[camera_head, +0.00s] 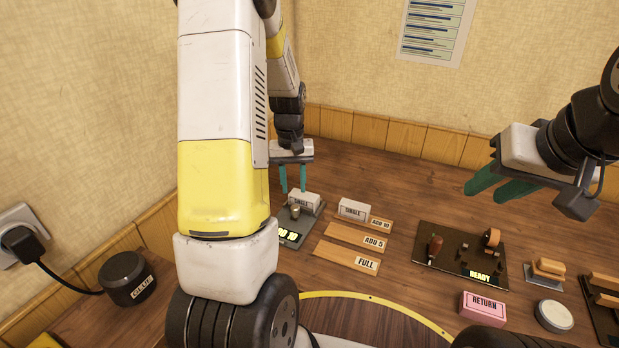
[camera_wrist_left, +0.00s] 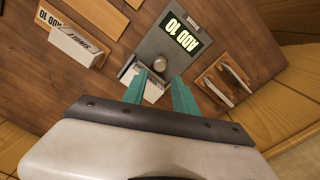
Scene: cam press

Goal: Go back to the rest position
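My left gripper (camera_head: 293,190) is open, its two teal fingers pointing down with a clear gap. It hangs over a small white labelled block (camera_head: 304,201) at the back of a grey device (camera_head: 286,222). In the left wrist view the gripper (camera_wrist_left: 160,76) shows its fingers apart, with the white block (camera_wrist_left: 152,92) partly hidden behind them. I cannot tell whether they touch it. The device has a round knob (camera_wrist_left: 160,63) and a lit "ADD 10" display (camera_wrist_left: 182,36). My right gripper (camera_head: 490,189) is open and empty, raised over the table at the right.
Wooden strips marked "FULL" (camera_head: 347,259) and "ADD 5", and a white "SINGLE" block (camera_head: 354,209), lie right of the device. A black "READY" board (camera_head: 452,256), a pink "RETURN" block (camera_head: 483,306) and a white round puck (camera_head: 554,315) are further right. A "GLUE" pot (camera_head: 127,277) stands left.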

